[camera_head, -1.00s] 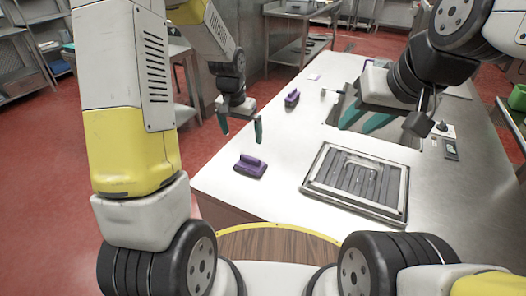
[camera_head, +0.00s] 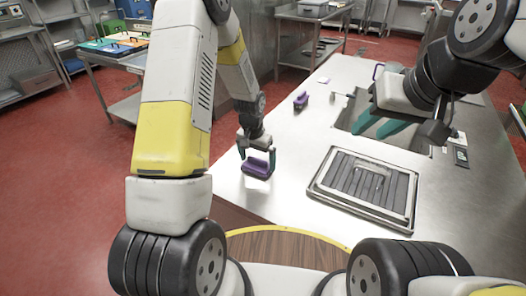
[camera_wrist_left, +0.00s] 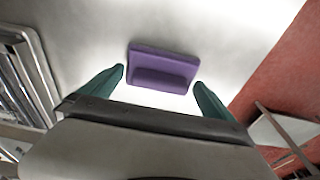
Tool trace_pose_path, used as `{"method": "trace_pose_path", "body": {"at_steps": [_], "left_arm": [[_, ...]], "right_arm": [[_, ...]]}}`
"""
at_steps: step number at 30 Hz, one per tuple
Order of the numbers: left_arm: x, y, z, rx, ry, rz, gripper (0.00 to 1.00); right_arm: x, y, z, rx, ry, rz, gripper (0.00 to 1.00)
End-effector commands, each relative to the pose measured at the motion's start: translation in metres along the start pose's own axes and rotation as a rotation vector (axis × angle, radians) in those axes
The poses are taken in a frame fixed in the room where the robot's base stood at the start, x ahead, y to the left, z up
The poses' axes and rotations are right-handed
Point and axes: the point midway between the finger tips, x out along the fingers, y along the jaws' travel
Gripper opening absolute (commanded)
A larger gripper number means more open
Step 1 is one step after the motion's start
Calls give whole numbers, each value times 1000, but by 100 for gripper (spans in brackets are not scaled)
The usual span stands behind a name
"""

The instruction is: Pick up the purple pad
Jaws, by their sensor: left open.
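A purple pad (camera_head: 257,169) with a raised grip lies on the metal counter near its left edge. It also shows in the left wrist view (camera_wrist_left: 150,62). My left gripper (camera_head: 257,157) is open right at this pad, with one teal finger towards each end. In the left wrist view gaps show between the pad and both fingertips (camera_wrist_left: 159,79). A second purple pad (camera_head: 301,100) stands further back on the counter. My right gripper (camera_head: 372,128) is open and empty, above the counter near the sink opening.
A metal-framed grate (camera_head: 318,190) lies on the counter (camera_head: 290,215) to the right of the near pad. Small controls (camera_head: 460,154) sit at the right. The counter's left edge is close to the pad, with red floor beyond.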

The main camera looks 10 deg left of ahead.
Motion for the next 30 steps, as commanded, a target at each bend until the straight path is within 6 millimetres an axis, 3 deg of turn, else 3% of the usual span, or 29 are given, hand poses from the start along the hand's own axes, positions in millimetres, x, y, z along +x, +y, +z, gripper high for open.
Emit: {"method": "trace_pose_path", "body": {"at_steps": [4,9,12,23,30], "left_arm": [[0,0,0,0,0,0,98],[-1,0,0,0,0,0,65],[-1,0,0,0,0,0,50],[-7,0,-1,0,1,0,50],[-35,0,-6,1,4,-1,50]], "right_arm": [[0,0,0,0,0,0,36],[0,0,0,0,0,0,36],[0,0,0,0,0,0,36],[0,0,0,0,0,0,36],[0,0,0,0,0,0,36]]}}
